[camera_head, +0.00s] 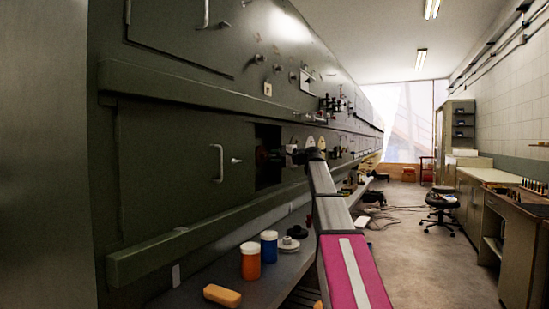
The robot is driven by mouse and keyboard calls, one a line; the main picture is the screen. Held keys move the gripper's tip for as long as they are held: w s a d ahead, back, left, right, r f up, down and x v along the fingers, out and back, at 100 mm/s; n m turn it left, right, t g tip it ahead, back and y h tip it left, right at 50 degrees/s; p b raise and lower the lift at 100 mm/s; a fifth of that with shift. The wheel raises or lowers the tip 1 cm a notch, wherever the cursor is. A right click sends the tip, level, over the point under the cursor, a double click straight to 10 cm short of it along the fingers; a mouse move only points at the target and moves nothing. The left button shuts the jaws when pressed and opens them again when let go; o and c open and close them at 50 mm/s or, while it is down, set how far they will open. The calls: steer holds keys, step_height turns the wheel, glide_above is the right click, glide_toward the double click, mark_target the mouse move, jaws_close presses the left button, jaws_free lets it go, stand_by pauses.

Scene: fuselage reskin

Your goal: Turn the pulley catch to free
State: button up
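My arm reaches from the bottom of the picture up to the dark green fuselage side (165,150). My gripper (283,154) is small and dark at the arm's far end, in front of a dark rectangular opening (268,178) in the panel. A dim reddish part (262,155) shows inside the opening beside the gripper. I cannot tell whether the gripper touches it. I cannot pick out the pulley catch for certain; it may be among the small fittings here or hidden by the arm. The fingers are too small and dark to read.
A shelf (215,283) below the panel holds an orange jar (250,262), a blue jar (269,247), a yellow block (222,295) and a round grey part (289,245). Handles (218,163) and knobs stick out of the fuselage.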

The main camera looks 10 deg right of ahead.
steer(key=shift+w+a, duration=0.15)
steer(key=shift+a, duration=0.05)
jaws_close()
